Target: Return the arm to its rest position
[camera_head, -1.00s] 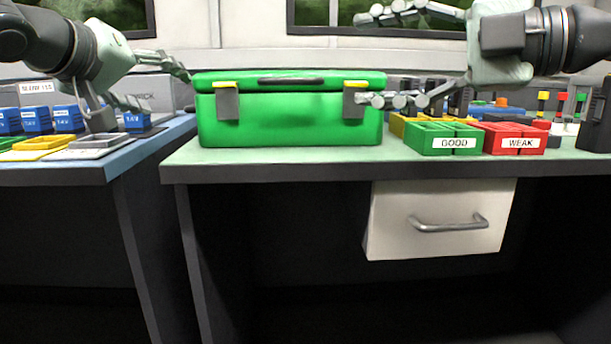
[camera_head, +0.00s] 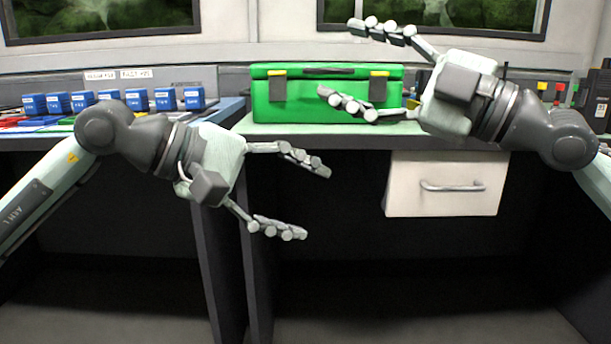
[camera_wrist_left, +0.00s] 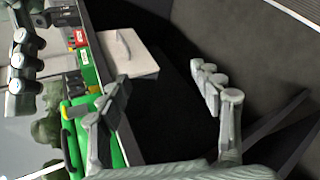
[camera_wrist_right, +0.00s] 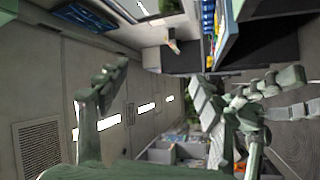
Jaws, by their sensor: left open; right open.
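My left gripper (camera_head: 306,200) is open and empty in the head view. It is in front of the counters, below their top edge, with its fingers pointing right. Its two fingers also show spread apart in the left wrist view (camera_wrist_left: 165,95). My right gripper (camera_head: 357,65) is open and empty in the head view, higher up, with its fingers pointing left. Its lower finger overlaps the front of the green case (camera_head: 330,103) in the picture. The right wrist view (camera_wrist_right: 155,95) shows its fingers spread with nothing between them.
The closed green case stands on the counter (camera_head: 262,127). A white drawer (camera_head: 445,198) with a metal handle is below it. Several blue bins (camera_head: 110,100) line the left bench. The space under the counters is dark and open.

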